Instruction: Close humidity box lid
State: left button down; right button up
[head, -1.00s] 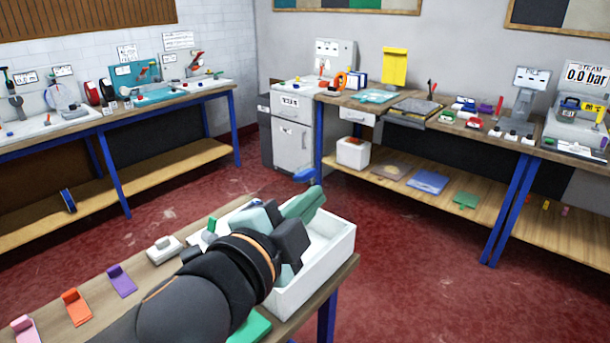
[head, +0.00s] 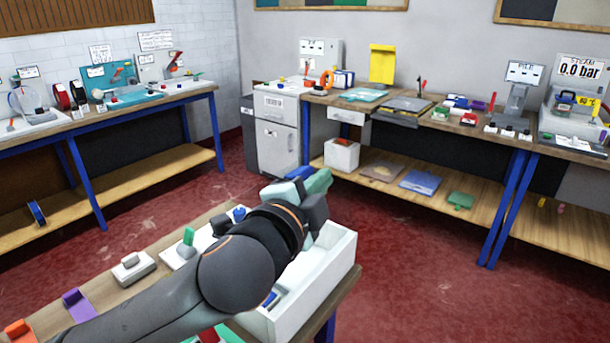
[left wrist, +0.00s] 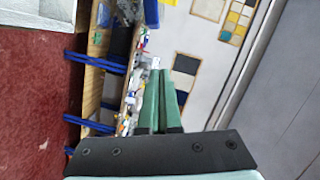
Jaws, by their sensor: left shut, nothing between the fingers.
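An open white box (head: 333,278) stands on the near table, and I take it for the humidity box, though no label on it is readable. Its open top shows on the right side, with small items inside partly hidden by my arm. I cannot make out its lid clearly. My left gripper (head: 318,181) is above the box's far side, with its green fingers shut and empty. In the left wrist view the shut fingers (left wrist: 158,85) point away from the camera. A blue piece (head: 299,173) shows beside the fingertips; I cannot tell whether they touch. My right gripper is not in view.
On the near table (head: 150,292) are a grey-white block (head: 133,267), a purple piece (head: 78,304) and an orange piece (head: 20,332). Workbenches stand along both walls, with a white cabinet (head: 277,125) between them. Red floor (head: 420,262) lies clear beyond the table.

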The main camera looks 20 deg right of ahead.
aim_at(305, 178)
pick_arm(q)
jog(key=shift+w+a+f, duration=0.2)
jog(key=shift+w+f, duration=0.05)
jog(key=shift+w, duration=0.45)
jog(key=shift+w+a+f, duration=0.15)
jog(key=shift+w+f, duration=0.1)
jog(key=shift+w, duration=0.5)
jog(key=shift+w+a+f, duration=0.2)
jog(key=shift+w+f, duration=0.05)
jog(key=shift+w, duration=0.45)
jog(key=shift+p, duration=0.3)
